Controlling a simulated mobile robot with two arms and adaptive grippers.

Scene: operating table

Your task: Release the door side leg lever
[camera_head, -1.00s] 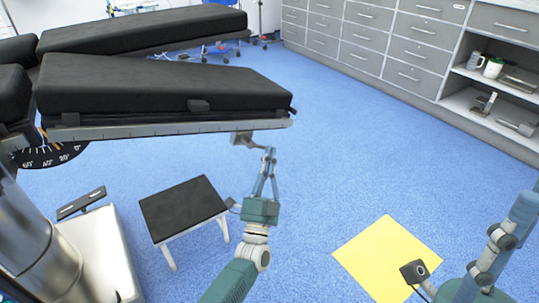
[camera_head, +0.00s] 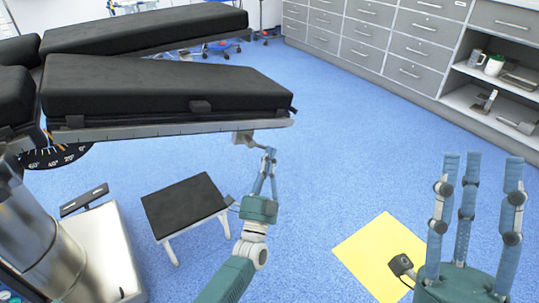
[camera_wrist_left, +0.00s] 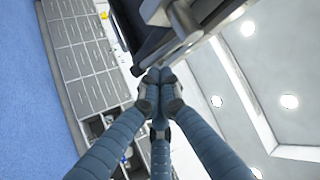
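The operating table's leg sections are black pads; the near leg pad (camera_head: 165,85) has a metal side rail (camera_head: 170,131) along its lower edge. A grey metal lever or bracket (camera_head: 243,138) hangs under the rail near its end. My left gripper (camera_head: 269,154) points up just below and to the right of it. In the left wrist view its fingertips (camera_wrist_left: 160,75) meet, right by the grey metal part (camera_wrist_left: 165,50); whether they touch it, or pinch a bit of it, is hard to tell. My right gripper (camera_head: 477,160) is open and empty, fingers pointing up, at the lower right.
A black-topped step stool (camera_head: 184,205) stands on the floor left of my left arm. The table's column (camera_head: 38,240) and white base (camera_head: 100,250) are at lower left. A yellow floor mat (camera_head: 375,250) lies right; grey cabinets (camera_head: 400,45) line the back. The middle floor is clear.

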